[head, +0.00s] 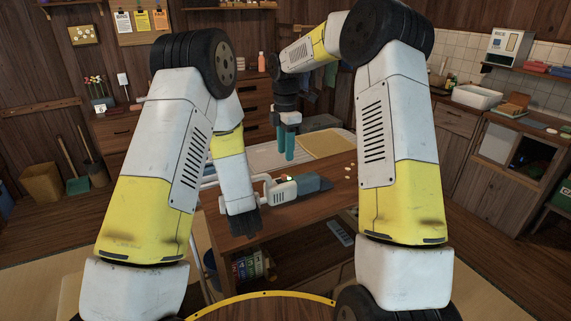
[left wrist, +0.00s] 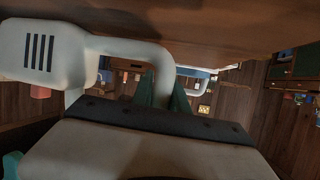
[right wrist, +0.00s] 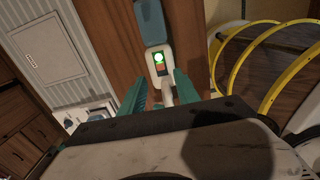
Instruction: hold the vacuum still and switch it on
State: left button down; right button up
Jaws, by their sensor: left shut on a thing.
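The handheld vacuum, white with a blue-grey nozzle, lies on the wooden table; its body (head: 284,191) shows in the head view. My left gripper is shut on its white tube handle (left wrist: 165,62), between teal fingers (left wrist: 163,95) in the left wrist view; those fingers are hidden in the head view. My right gripper (head: 287,158) points down above the table, by the vacuum. In the right wrist view its teal fingers (right wrist: 159,76) are apart and empty.
The wooden table (head: 335,200) has small pale pieces near its right side. A striped pale board and a yellowish mat (head: 326,145) lie behind the vacuum. A shelf below the table holds several numbered items (head: 248,266). A counter with a white basin (head: 477,96) stands at right.

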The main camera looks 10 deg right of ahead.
notch_tip(320, 180, up, 4)
jog(key=shift+f, duration=0.1)
dwell(0.4)
pick_arm(q)
jog(key=c, duration=1.2)
grip_release()
jog(key=shift+s, duration=0.1)
